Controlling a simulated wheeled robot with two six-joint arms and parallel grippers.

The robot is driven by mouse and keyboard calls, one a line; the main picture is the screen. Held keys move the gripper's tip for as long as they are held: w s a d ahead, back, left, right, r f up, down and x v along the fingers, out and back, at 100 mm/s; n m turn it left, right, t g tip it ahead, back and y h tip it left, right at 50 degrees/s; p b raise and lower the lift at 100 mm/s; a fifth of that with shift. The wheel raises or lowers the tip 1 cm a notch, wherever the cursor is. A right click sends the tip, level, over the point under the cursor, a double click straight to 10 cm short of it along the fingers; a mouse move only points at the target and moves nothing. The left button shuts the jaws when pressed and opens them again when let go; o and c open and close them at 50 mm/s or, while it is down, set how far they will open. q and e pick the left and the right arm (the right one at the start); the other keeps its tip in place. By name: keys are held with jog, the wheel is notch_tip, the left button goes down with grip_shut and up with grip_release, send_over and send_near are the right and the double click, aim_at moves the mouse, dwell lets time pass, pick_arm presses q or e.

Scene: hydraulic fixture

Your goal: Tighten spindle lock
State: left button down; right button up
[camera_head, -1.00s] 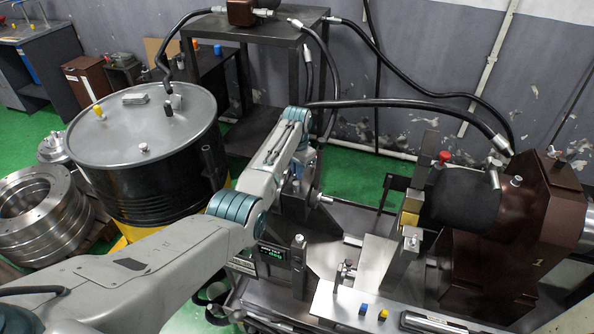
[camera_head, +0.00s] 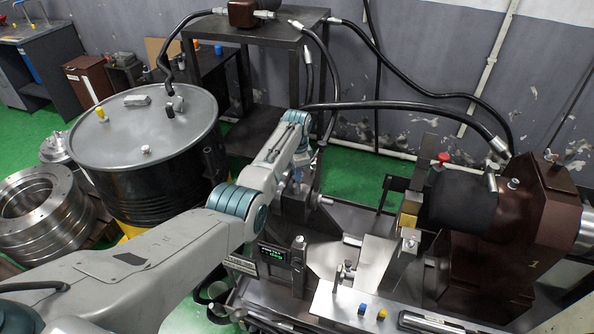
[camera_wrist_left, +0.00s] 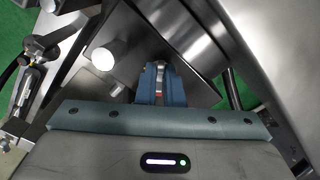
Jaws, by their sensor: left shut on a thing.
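The fingers are mostly hidden there by the arm and fixture. In the left wrist view my left gripper (camera_wrist_left: 161,75) has blue fingers close together around a small silver part (camera_wrist_left: 160,82). This part may be the spindle lock; most of it is hidden between the fingers. A round bright metal knob end (camera_wrist_left: 104,58) stands beside the fingers to the left. My right gripper is in neither view.
A brown housing with a black cylinder (camera_head: 460,195) stands at the right. A black drum (camera_head: 150,165) stands left of the arm. Hoses (camera_head: 400,104) cross behind the fixture. A small green display (camera_head: 272,253) sits near the front.

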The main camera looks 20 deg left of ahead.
pick_arm(q)
jog(key=m, duration=0.3)
jog(key=shift+w+r+p, duration=0.1)
jog(key=shift+p, duration=0.2)
jog(key=m, duration=0.3)
jog(key=shift+m, duration=0.3)
jog(key=m, duration=0.6)
jog(key=shift+w+p, duration=0.2)
jog(key=shift+p, duration=0.1)
jog(key=c, duration=1.6)
grip_release()
jog(key=shift+o, duration=0.2)
jog(key=shift+r, duration=0.35)
notch_tip(320, 180, up, 10)
jog(key=b, duration=0.1)
